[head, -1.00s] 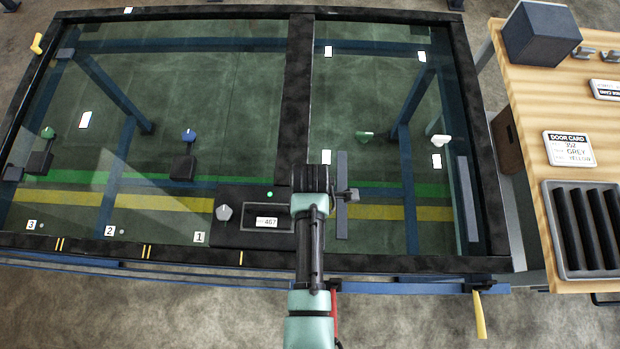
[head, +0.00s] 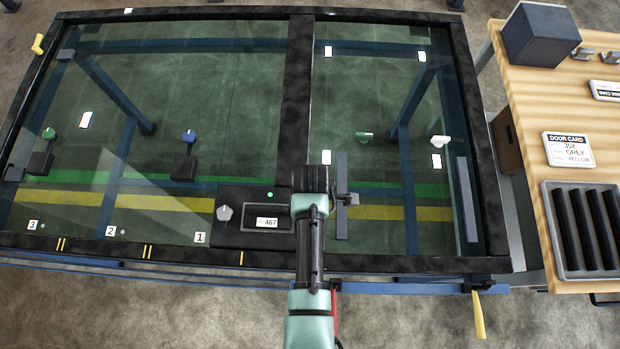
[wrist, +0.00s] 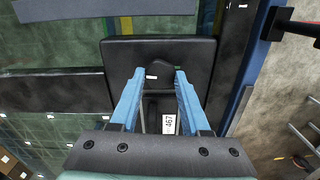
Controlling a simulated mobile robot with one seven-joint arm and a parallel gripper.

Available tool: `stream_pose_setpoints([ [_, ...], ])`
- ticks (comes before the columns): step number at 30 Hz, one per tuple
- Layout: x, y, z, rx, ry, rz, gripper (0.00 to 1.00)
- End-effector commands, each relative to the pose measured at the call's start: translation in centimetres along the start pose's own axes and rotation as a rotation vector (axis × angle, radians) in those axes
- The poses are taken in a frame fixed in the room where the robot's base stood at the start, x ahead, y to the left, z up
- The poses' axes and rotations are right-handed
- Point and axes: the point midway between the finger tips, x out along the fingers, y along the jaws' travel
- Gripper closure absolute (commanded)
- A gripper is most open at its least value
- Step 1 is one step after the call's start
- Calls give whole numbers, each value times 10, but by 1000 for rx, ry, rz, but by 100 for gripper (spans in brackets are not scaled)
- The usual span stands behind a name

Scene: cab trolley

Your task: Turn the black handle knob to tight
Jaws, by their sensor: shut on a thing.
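The black handle knob (wrist: 160,68) shows in the wrist view as a dark shape on a black plate (wrist: 125,55), with a small white mark near its edge. My gripper (wrist: 159,76) has its two blue fingers on either side of the knob, shut on it. The dark-on-dark colours make the knob's exact angle hard to read. In the head view the black plate (head: 228,240) lies on the dark frame, left of my arm. My arm hides the knob and fingertips there. The plate carries a 467 label (head: 266,222) and a lit green lamp (head: 270,194).
A light grey knob (head: 224,213) sits at the plate's left end. A wooden table (head: 530,120) with a door card (head: 568,149) and ribbed tray (head: 550,240) is at right.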

Motion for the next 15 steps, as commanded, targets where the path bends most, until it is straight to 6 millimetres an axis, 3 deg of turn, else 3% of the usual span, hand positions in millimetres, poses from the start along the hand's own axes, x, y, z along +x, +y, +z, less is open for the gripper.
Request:
stream_pose_setpoints([
  [15,-2,0,0,455,-1,-1,100],
])
